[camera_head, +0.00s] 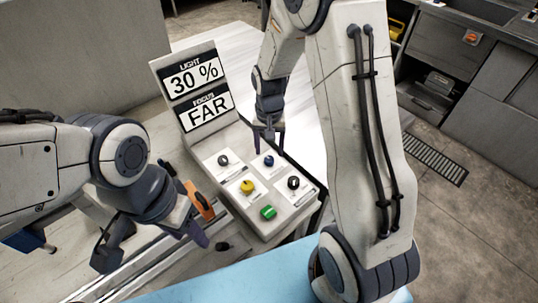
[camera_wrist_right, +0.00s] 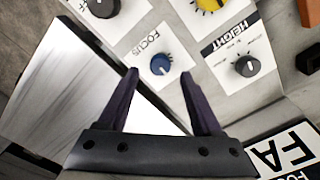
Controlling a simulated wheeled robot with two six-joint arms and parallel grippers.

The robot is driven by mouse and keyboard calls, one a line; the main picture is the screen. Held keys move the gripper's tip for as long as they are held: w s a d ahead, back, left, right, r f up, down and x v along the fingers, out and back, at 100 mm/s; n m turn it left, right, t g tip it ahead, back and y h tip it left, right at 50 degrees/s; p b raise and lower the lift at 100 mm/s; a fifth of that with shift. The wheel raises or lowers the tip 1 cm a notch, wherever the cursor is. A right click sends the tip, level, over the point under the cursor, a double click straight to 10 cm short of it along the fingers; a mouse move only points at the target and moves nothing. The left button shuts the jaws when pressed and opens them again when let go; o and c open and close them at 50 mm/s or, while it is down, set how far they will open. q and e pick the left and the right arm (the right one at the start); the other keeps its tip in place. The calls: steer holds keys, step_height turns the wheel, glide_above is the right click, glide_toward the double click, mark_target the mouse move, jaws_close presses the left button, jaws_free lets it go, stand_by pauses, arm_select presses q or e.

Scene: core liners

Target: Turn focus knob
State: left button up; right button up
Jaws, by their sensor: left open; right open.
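The blue focus knob (camera_head: 269,160) sits on a white label on the sloped control panel (camera_head: 237,213). In the right wrist view the knob (camera_wrist_right: 160,65) has a white pointer mark and lies beside the word FOCUS. My right gripper (camera_head: 268,137) is open just above and behind the knob. In the right wrist view its fingertips (camera_wrist_right: 159,78) are on either side of the knob in the picture; contact cannot be told. The display (camera_head: 208,110) reads FOCUS FAR. My left gripper (camera_head: 152,243) is open and empty, left of the panel.
The light display (camera_head: 193,77) reads 30 %. An orange object (camera_head: 200,201) is close to my left gripper.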

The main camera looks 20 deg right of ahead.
mark_target(269, 158)
steer(key=shift+f, duration=1.95)
jaws_close()
steer(key=shift+n+p, duration=0.35)
steer(key=shift+n, duration=1.15)
jaws_free()
steer(key=shift+r, duration=0.1)
